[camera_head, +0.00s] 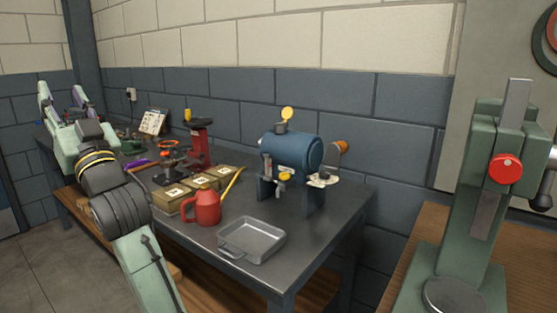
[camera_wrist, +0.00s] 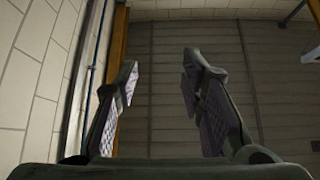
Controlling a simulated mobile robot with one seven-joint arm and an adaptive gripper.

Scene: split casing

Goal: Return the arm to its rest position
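My gripper (camera_head: 61,90) is at the far left in the head view, raised above the left end of the dark workbench with its fingers pointing up. My pale green and black arm reaches to it from the lower middle of the picture. In the wrist view my gripper (camera_wrist: 160,65) shows two fingers with patterned pads standing well apart, with nothing between them. Beyond them are a pale block wall and a slatted surface.
The workbench (camera_head: 340,205) carries a blue tank (camera_head: 290,151), a red can (camera_head: 207,207), a metal tray (camera_head: 252,240), labelled boxes (camera_head: 173,196) and a red stand (camera_head: 201,145). A green press (camera_head: 467,200) stands on a wooden bench at right. Floor shows at lower left.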

